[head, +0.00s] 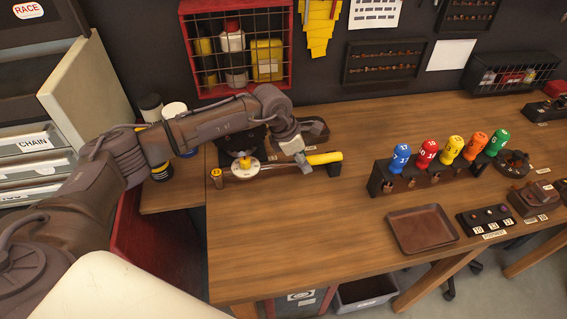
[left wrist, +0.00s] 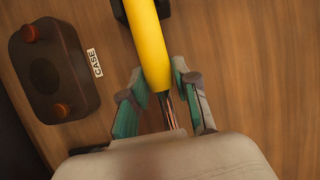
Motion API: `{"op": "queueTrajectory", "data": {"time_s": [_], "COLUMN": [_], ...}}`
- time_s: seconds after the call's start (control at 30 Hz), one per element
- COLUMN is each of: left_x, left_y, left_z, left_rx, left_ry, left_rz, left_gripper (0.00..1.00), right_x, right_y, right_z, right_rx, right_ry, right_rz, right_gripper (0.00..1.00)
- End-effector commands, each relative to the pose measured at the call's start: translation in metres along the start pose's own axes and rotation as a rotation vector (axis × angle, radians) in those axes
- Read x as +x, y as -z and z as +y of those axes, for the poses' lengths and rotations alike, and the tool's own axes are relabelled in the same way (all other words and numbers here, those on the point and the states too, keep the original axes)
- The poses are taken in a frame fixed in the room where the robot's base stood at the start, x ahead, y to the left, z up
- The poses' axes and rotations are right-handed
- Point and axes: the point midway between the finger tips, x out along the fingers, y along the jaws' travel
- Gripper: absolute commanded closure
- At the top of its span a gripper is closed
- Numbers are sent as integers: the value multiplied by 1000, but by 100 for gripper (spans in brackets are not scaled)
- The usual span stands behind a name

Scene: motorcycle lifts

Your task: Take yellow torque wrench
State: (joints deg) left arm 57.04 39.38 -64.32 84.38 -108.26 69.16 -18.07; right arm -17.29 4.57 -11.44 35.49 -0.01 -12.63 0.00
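The yellow torque wrench lies across a low dark holder at the back left of the wooden bench. Its yellow handle (head: 324,158) points right in the head view, and its shaft runs left. In the left wrist view the yellow handle (left wrist: 148,45) reaches down between the fingers of my left gripper (left wrist: 163,82). The fingers are spread on both sides of the handle's lower end and shaft, with small gaps visible. In the head view my left gripper (head: 303,160) is at the handle's left end, partly hidden by my wrist. My right gripper is not in view.
A dark case block (left wrist: 55,72) with orange knobs lies beside the wrench. A red wire cage (head: 237,45) hangs behind my arm. A rack of coloured numbered handles (head: 428,155) and a brown tray (head: 421,229) stand to the right. The bench front is clear.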

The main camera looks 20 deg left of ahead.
Motion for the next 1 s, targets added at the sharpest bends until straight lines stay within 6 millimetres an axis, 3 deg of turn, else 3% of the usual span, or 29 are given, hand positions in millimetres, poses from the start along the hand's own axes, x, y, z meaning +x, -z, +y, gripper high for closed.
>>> {"op": "queueTrajectory", "data": {"time_s": [0.03, 0.13, 0.57, 0.77, 0.93, 1.0], "left_x": [0, 0, -3, -15, -39, -39], "left_y": [0, 0, -2, -7, -18, -35], "left_z": [0, 0, 1, 2, 1, -7], "left_rx": [0, 0, 0, 2, 4, 7], "left_ry": [0, -1, -3, -4, -6, -2], "left_rz": [0, 0, -4, -5, -8, -8], "left_gripper": [86, 100, 100, 100, 100, 100], "right_x": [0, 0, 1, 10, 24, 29], "right_y": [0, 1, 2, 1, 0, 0], "right_z": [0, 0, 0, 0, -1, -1], "right_rx": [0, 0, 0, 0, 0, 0], "right_ry": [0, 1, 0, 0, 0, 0], "right_rz": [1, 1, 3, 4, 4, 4], "right_gripper": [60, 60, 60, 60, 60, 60]}}
